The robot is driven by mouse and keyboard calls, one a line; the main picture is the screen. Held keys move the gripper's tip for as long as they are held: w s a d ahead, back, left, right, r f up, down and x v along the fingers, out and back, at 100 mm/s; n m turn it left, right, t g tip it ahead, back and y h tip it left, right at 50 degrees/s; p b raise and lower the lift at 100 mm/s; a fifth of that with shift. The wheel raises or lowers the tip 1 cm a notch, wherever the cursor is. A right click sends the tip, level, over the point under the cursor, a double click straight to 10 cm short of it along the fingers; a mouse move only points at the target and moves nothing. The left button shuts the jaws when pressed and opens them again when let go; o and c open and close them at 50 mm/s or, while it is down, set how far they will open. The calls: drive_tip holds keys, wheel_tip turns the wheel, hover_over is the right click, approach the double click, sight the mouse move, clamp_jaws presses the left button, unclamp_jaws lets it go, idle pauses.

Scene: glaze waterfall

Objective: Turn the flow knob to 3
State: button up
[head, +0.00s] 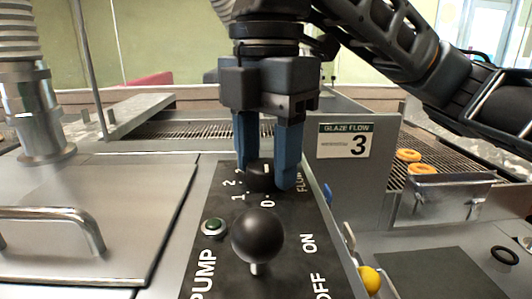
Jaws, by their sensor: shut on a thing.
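The flow knob (259,179) is a dark round knob on the black control panel (226,262). My gripper (265,178) points straight down, its two blue fingers on either side of the knob and shut on it. The numbers 0, 1 and 2 show around the knob's front and left; the marks behind it are hard to read. A small pale mark shows on the knob, partly between the fingers, and I cannot tell which number it points to. The FLOW label is partly hidden by the right finger. A white sign (344,141) reads GLAZE FLOW with a large 3.
A black ball-topped lever (257,236) stands close in front of the knob, by the PUMP, ON and OFF labels. Orange rings (409,155) lie on a rack.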

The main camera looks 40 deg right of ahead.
drive_tip(key=c, duration=0.3)
drive_tip(key=shift+c, duration=0.2)
